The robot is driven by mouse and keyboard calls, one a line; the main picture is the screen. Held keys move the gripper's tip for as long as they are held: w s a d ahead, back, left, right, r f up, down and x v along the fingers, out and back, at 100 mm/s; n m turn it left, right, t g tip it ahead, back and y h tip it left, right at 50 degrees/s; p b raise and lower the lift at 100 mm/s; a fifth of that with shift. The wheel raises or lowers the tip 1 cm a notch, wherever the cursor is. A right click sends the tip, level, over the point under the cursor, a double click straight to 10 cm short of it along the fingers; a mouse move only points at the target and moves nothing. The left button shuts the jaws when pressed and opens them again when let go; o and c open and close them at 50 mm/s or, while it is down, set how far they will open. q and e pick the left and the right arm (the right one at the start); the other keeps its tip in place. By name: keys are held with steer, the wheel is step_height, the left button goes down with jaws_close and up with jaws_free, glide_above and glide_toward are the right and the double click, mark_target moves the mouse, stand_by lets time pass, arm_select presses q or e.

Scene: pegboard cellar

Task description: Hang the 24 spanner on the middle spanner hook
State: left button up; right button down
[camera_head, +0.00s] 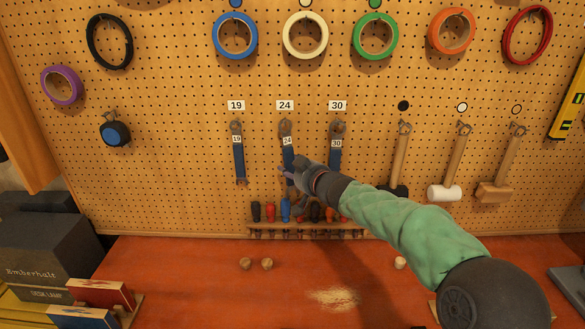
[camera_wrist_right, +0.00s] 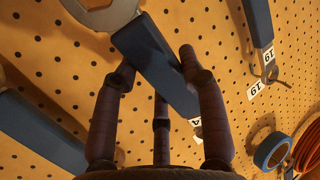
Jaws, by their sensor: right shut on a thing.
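The 24 spanner (camera_head: 287,139) has a blue handle and a white 24 tag. It stands nearly upright, slightly tilted, at the pegboard under the 24 label (camera_head: 285,105). My right gripper (camera_head: 288,172) is shut on its handle, lower down. In the right wrist view, the dark fingers (camera_wrist_right: 155,85) close around the blue handle (camera_wrist_right: 155,60), and a silver end (camera_wrist_right: 100,14) sticks out past them. The middle hook is hidden behind the spanner's top end, so I cannot tell whether it hangs there. My left gripper is not in view.
The 19 spanner (camera_head: 239,160) hangs to the left and the 30 spanner (camera_head: 336,155) close to the right. A rack of screwdrivers (camera_head: 271,212) is below. Mallets (camera_head: 445,192) hang further right, tape rolls (camera_head: 305,36) above. The red bench (camera_head: 190,285) is mostly clear.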

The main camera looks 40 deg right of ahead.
steer(key=c, duration=0.6)
jaws_free()
steer(key=shift+c, duration=0.2)
steer(key=v, duration=1.2)
